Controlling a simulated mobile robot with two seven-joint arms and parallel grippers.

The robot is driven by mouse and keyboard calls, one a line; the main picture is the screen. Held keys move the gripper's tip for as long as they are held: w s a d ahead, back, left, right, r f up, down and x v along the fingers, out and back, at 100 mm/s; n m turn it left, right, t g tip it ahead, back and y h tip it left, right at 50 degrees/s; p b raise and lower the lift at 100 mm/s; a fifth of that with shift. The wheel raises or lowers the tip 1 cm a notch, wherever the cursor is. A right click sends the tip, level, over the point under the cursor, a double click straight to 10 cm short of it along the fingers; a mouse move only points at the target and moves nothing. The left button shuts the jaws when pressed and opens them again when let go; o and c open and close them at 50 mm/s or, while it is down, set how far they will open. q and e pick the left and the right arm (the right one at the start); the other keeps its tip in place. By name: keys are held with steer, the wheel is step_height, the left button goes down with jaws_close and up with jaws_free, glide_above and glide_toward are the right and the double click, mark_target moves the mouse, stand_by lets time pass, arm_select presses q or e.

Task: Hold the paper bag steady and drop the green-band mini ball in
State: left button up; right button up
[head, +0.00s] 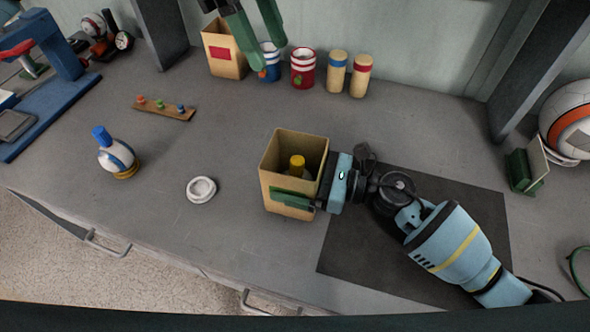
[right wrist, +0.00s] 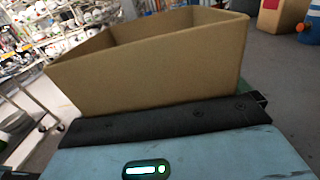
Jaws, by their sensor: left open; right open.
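The open-topped brown paper bag (head: 269,168) stands upright at the middle of the table, and it also shows in the right wrist view (right wrist: 150,70). A yellow-topped object (head: 297,162) is inside it, its lower part hidden. My right gripper (head: 300,192) is at the bag from the right, one green finger lying along its front wall; the other finger is hidden. My left gripper (head: 267,55) is open, pointing down at the back in front of a blue-and-white striped cup (head: 273,68). I cannot make out a green-band mini ball for certain.
A second bag with a red label (head: 225,66), a red striped cup (head: 302,68) and two tan cylinders (head: 336,75) stand at the back. A wooden strip with coloured pegs (head: 148,108), a blue-topped bottle (head: 115,158) and a white ring (head: 201,190) are at left.

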steer(key=shift+d, duration=0.15)
steer(key=v, duration=1.1)
steer(key=shift+s+d, duration=0.15)
steer(key=shift+d, duration=0.2)
